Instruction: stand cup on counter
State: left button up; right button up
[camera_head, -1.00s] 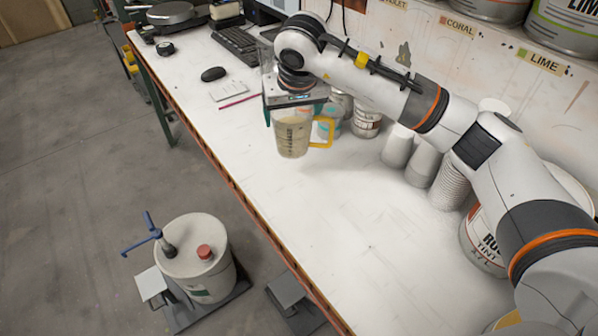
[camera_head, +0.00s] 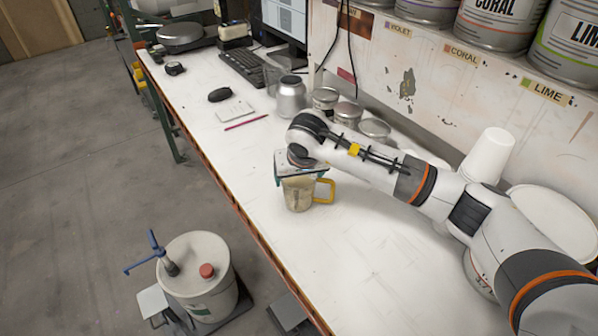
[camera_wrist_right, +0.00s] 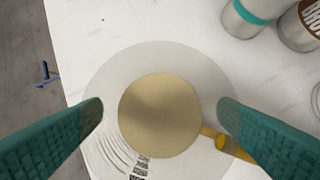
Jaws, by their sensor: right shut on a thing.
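The cup (camera_head: 297,196) is a clear measuring cup with a yellow handle and beige contents. It is upright at the counter (camera_head: 345,262); I cannot tell whether its base touches the white top. My right gripper (camera_head: 301,178) is shut on the cup from above, its green fingers on opposite sides near the rim. In the right wrist view, the cup (camera_wrist_right: 211,75) sits between the two green fingers, with the beige contents inside and the yellow handle at lower right. My left gripper is not in view.
Several cans, including a silver one (camera_head: 291,97), stand behind my right arm. White stacked cups (camera_head: 489,154) are at the right. A mouse (camera_head: 219,95), pink pencil (camera_head: 246,122) and keyboard (camera_head: 241,71) lie farther back. The counter's front edge is left of the cup; its front area is clear.

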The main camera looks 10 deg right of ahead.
jog(key=shift+f, duration=0.1)
jog(key=o, duration=1.6)
jog(key=shift+c, duration=0.2)
jog(key=shift+r, duration=0.2)
jog(key=b+v, duration=0.2)
jog(key=v, duration=1)
jog(key=shift+b, duration=0.4)
